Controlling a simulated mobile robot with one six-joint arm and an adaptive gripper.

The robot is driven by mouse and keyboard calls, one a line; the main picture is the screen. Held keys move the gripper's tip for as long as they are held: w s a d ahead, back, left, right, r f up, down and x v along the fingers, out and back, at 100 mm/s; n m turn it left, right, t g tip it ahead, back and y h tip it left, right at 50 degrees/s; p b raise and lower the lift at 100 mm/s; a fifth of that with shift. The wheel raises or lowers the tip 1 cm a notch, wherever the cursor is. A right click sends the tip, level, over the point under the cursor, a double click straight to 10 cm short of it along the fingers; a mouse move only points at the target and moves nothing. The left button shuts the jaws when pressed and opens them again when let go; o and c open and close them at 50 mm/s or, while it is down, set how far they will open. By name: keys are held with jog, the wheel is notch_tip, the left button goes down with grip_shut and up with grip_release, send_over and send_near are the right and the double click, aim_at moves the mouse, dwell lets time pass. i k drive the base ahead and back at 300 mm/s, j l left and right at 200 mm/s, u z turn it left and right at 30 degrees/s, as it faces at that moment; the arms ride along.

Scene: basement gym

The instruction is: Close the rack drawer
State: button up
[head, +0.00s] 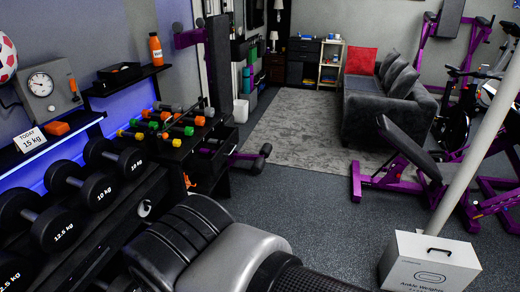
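The dark rack (177,152) stands left of centre, with small dumbbells with orange, green and yellow ends on its top. What looks like its drawer (226,137) sticks out from the rack's right side, dark and partly open. Its inside and handle are too dark and small to make out. My arm's black and grey links fill the bottom centre, in front of the rack's lower near part. My gripper's fingers do not show in this view, so I cannot see whether they touch anything.
Large black dumbbells (97,190) line a rack at the left. A purple frame with black rollers (262,152) stands close beside the drawer. A white box (430,265) and pale pole (480,145) are at the right. Open floor (300,205) lies between.

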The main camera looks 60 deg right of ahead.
aim_at(207, 164)
jog(key=z, duration=1.5)
jog(key=i+u, duration=0.2)
jog(key=i, duration=1.8)
